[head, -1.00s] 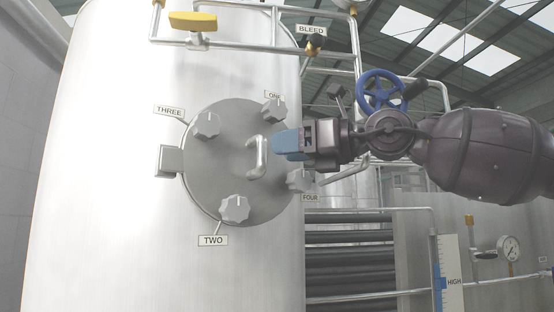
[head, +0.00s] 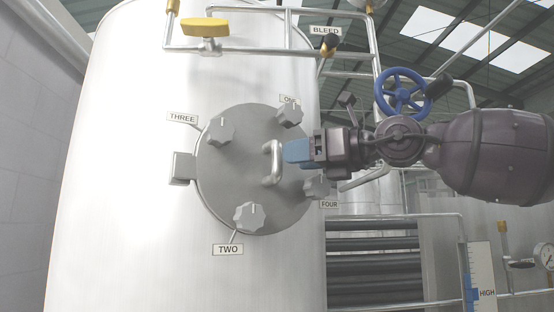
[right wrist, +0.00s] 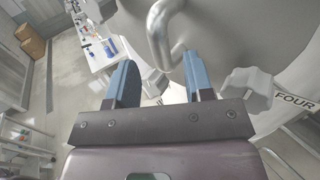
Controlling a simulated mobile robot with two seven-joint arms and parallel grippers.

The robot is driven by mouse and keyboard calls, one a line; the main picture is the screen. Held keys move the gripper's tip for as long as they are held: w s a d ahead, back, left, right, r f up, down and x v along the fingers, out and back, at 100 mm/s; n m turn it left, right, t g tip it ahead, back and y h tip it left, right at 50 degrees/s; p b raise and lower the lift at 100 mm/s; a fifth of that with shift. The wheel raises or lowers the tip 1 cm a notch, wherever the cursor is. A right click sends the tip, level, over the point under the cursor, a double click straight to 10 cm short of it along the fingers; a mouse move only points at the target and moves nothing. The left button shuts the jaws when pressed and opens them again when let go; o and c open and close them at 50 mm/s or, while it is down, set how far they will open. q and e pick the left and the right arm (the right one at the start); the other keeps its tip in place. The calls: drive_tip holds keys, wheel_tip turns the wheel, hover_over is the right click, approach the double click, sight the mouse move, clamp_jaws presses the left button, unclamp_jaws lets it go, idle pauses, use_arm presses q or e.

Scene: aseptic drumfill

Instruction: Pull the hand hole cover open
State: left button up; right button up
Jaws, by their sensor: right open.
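The round grey hand hole cover (head: 225,175) lies closed against the tall silver tank. A bent metal handle (head: 272,164) stands out near its middle. Knobs sit around its rim, and a hinge block (head: 181,168) is at its left edge. My right gripper (head: 285,152), with blue fingers, is just right of the handle, overlapping its right side in the head view. In the right wrist view my right gripper (right wrist: 158,68) is open and empty, with the handle (right wrist: 160,32) just ahead of its fingertips; contact cannot be told. My left gripper is not in view.
Knobs labelled THREE (head: 221,131), ONE (head: 290,114), TWO (head: 249,216) and FOUR (head: 317,186) surround the handle. Pipes with a yellow-handled valve (head: 205,27) run above. A blue handwheel (head: 402,92) is behind my right arm. The tank front left of the cover is clear.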

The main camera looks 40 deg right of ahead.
sight(277, 167)
drive_tip(key=shift+b+x, duration=0.3)
drive_tip(key=shift+x, duration=2.25)
drive_tip(key=shift+c, duration=0.3)
clamp_jaws()
